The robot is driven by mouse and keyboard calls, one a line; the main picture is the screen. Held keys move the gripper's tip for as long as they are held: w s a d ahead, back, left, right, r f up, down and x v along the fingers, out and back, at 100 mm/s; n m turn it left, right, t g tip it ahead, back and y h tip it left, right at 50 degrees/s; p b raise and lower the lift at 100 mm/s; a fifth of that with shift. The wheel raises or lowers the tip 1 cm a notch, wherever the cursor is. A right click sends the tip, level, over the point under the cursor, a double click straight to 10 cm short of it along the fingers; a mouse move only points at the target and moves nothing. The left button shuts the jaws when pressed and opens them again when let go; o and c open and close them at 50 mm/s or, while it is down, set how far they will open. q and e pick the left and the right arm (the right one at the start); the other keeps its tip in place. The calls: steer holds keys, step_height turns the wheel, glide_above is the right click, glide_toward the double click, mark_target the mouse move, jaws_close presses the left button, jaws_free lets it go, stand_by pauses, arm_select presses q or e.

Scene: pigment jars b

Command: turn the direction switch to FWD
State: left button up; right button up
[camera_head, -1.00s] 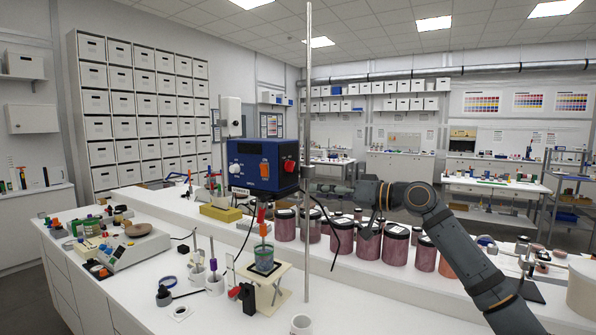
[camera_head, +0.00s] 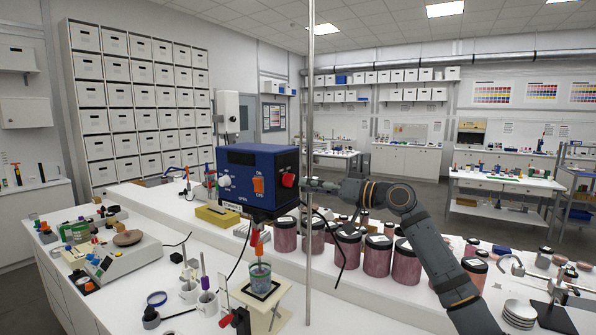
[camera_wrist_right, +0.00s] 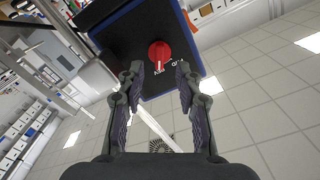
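The blue control box (camera_head: 245,157) hangs above the bench, with a white knob and an orange ON/OFF switch (camera_head: 258,185) on its front. A red rotary knob (camera_head: 288,180) is on its right side; I take it for the direction switch. My right gripper (camera_head: 313,186) is beside that side, partly hidden by the metal pole. In the right wrist view the red knob (camera_wrist_right: 159,52) lies ahead, between the open fingers (camera_wrist_right: 158,82) and apart from them. Small white lettering beside it is hard to read. My left gripper is not in view.
A thin upright metal pole (camera_head: 310,110) stands beside the box, close to my right gripper. A cup (camera_head: 260,278) with a red-handled tool sits under the box. Jars of dark red pigment (camera_head: 378,256) line the raised shelf below my right arm.

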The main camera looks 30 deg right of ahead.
mark_target(293, 182)
steer(key=p+x, duration=0.2)
steer(key=x, duration=0.2)
steer(key=shift+w+r, duration=0.1)
steer(key=shift+w, duration=0.1)
steer(key=shift+w+a, duration=0.1)
steer(key=shift+a, duration=0.1)
steer(key=shift+f, duration=0.2)
steer(key=c, duration=0.4)
jaws_close()
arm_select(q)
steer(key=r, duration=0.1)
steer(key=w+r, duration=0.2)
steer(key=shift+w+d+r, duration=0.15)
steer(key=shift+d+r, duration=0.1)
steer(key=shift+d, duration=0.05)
